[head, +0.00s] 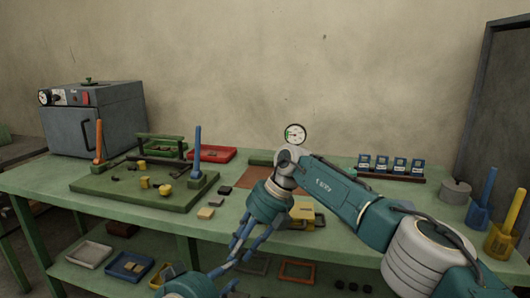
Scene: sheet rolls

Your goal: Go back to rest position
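My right arm reaches in from the right across the front of the green table (345,240). My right gripper (239,252) points down and to the left in front of the table's front edge. Its blue fingers are apart, with nothing visible between them. My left gripper (232,273) is low at the bottom edge, just below the right one, and its palm is partly cut off by the frame. Its fingers point up and to the right, look apart and hold nothing I can see. The two sets of fingertips are close together in the picture; I cannot tell whether they touch.
A grey oven (112,122) stands at the back left. A green board (120,190) bears posts and yellow pieces. A red tray (212,154), a round gauge (296,132) and several blue-and-white boxes (400,165) stand behind. Blue (480,212) and yellow (503,238) holders stand right. A lower shelf holds trays (130,265).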

